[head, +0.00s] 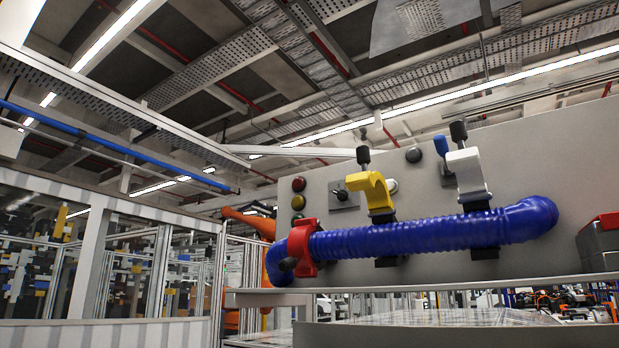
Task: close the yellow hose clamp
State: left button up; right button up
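The yellow hose clamp (379,195) stands in the middle of the grey panel, above the blue ribbed hose (420,235). Its curved yellow arm is raised, with a black knob on top, and it looks open. The hose runs across the panel in front of the clamp's dark base. The red clamp (302,245) wraps around the hose at its left end. The white clamp (467,175) on the right is also raised, with a black knob on top. Neither of my grippers is in view.
The grey panel (560,160) carries a red button (298,184), a black rotary switch (340,196) and other buttons. A ledge (430,284) runs below the hose. A red-and-grey box (600,240) stands at the right edge. An orange machine (255,225) shows behind at left.

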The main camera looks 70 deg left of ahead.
aim_at(374, 187)
jog(key=u, duration=1.85)
